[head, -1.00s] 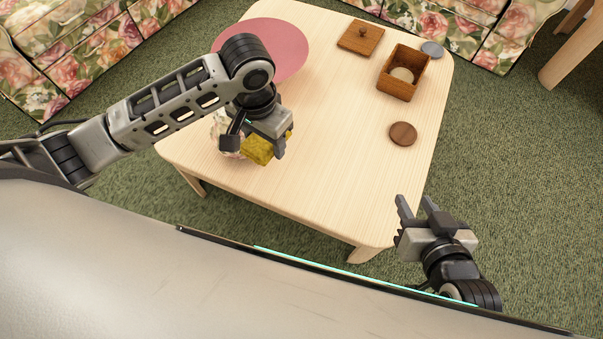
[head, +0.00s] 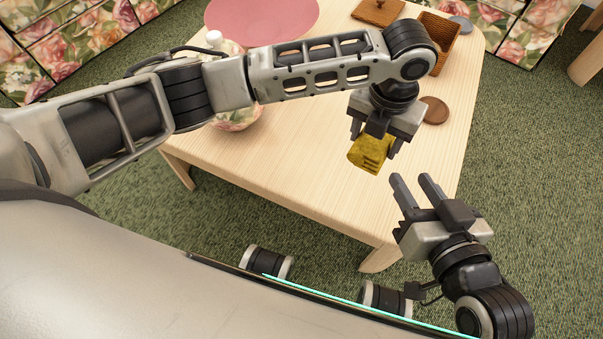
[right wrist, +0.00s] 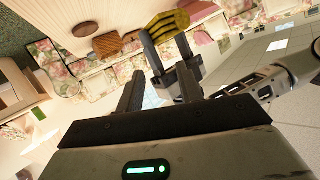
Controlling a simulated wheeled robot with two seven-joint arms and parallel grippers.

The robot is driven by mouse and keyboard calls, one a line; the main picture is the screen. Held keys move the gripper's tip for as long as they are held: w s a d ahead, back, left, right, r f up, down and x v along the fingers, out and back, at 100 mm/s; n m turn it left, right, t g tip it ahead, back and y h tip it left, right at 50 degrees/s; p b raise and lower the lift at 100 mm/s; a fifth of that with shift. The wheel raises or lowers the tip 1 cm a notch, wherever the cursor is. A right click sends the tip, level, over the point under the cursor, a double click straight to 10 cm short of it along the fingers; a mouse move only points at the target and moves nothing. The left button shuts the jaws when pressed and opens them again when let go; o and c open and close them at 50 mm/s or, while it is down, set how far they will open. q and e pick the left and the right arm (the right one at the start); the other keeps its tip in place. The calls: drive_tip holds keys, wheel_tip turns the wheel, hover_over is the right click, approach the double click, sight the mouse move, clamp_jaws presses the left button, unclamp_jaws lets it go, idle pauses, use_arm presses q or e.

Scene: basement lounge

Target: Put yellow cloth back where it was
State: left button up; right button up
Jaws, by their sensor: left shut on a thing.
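The yellow cloth (head: 371,154) is in my left gripper (head: 377,143), held over the right part of the light wooden table (head: 290,175). The cloth is bunched, and the fingers stand on both sides of it. It also shows in the right wrist view (right wrist: 166,24), between the left gripper's fingers. My right gripper (head: 417,184) is lower in the head view, near the table's front right edge, with its fingers apart and nothing between them. In the right wrist view its two fingers (right wrist: 162,88) are also apart.
A floral teapot-like vessel (head: 240,116) stands partly behind my left arm. A pink round mat (head: 262,18) lies at the back. A wooden box (head: 440,35), a wooden lid (head: 378,11), a brown coaster (head: 434,110) and a grey disc (head: 461,24) are at the right. The table's front middle is clear.

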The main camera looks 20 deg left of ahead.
use_arm(q)
drive_tip(key=shift+w+d+f+m, duration=0.1)
drive_tip(key=shift+d+f+m, duration=0.15)
drive_tip(key=shift+m, duration=0.25)
drive_tip(key=shift+a+f, duration=0.2)
drive_tip(key=shift+a, duration=0.15)
drive_tip(key=a+f+b, duration=0.3)
drive_tip(key=a+f, duration=0.1)
drive_tip(key=a, duration=0.4)
drive_tip(key=b, duration=0.2)
hover_over(302, 165)
drive_tip(key=d, duration=0.1)
wheel_tip(302, 165, down, 4)
drive_tip(key=shift+d+f, duration=0.15)
drive_tip(key=shift+a+f, duration=0.3)
drive_tip(key=f+b, duration=0.3)
drive_tip(key=shift+a+f, duration=0.3)
drive_tip(key=shift+f, duration=0.05)
use_arm(e)
drive_tip(key=a+r+m+t+y, duration=0.1)
drive_tip(key=w+r+t+y, duration=0.1)
drive_tip(key=y, duration=0.1)
drive_tip(key=shift+a+r+m, duration=0.3)
drive_tip(key=shift+a+m, duration=0.05)
drive_tip(key=shift+m, duration=0.05)
